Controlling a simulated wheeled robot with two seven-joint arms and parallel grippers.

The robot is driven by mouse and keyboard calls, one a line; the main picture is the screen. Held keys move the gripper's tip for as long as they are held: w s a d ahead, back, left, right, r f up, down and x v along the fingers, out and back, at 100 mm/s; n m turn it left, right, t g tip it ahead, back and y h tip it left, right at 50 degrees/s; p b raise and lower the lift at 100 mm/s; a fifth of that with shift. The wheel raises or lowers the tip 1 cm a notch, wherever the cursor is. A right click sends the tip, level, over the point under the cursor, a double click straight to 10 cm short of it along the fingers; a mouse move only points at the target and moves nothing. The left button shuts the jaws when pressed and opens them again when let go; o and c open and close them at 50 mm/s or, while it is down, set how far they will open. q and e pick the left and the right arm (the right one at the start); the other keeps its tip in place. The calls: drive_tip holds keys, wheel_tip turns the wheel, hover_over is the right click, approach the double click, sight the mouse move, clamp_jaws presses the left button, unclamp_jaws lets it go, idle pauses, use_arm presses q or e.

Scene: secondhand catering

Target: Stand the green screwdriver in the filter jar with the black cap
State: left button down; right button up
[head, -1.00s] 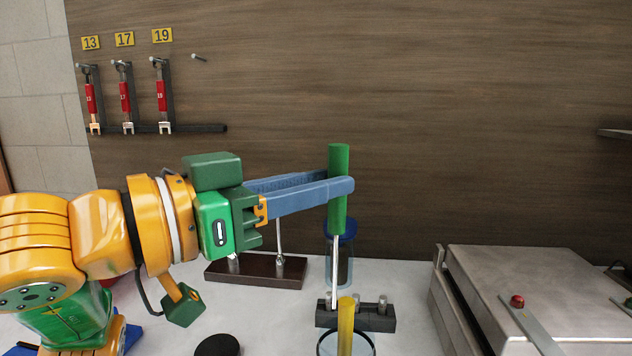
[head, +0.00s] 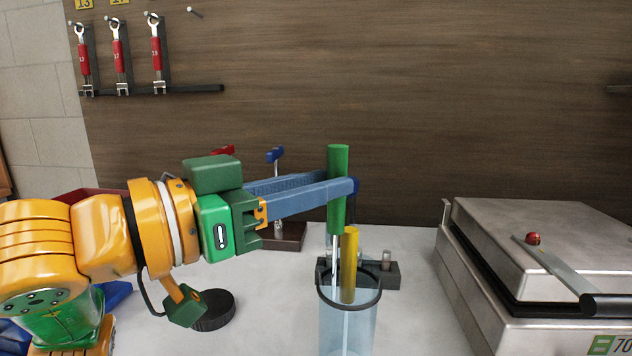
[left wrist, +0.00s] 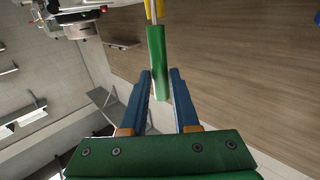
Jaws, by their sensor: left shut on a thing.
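My left gripper (head: 342,187) is shut on the green screwdriver (head: 338,160) by its handle. The screwdriver hangs nearly upright, shaft down; its handle also shows in the left wrist view (left wrist: 159,60). A clear bluish jar (head: 360,328) with a dark rim stands below, holding a yellow-handled tool (head: 349,255). The green screwdriver's shaft runs down at the jar's back left; I cannot tell whether its tip is inside or behind the rim. A round black cap (head: 213,310) lies on the table left of the jar. My right gripper is not in view.
A dark tool block (head: 388,273) stands just behind the jar. A metal press-like appliance (head: 590,245) fills the right side. A rack with red-handled wrenches (head: 120,62) hangs on the wall. The table between jar and appliance is clear.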

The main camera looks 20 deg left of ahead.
use_arm(q)
drive_tip(key=c, duration=0.6)
unclamp_jaws()
drive_tip(key=b+v, duration=0.1)
drive_tip(key=v, duration=0.6)
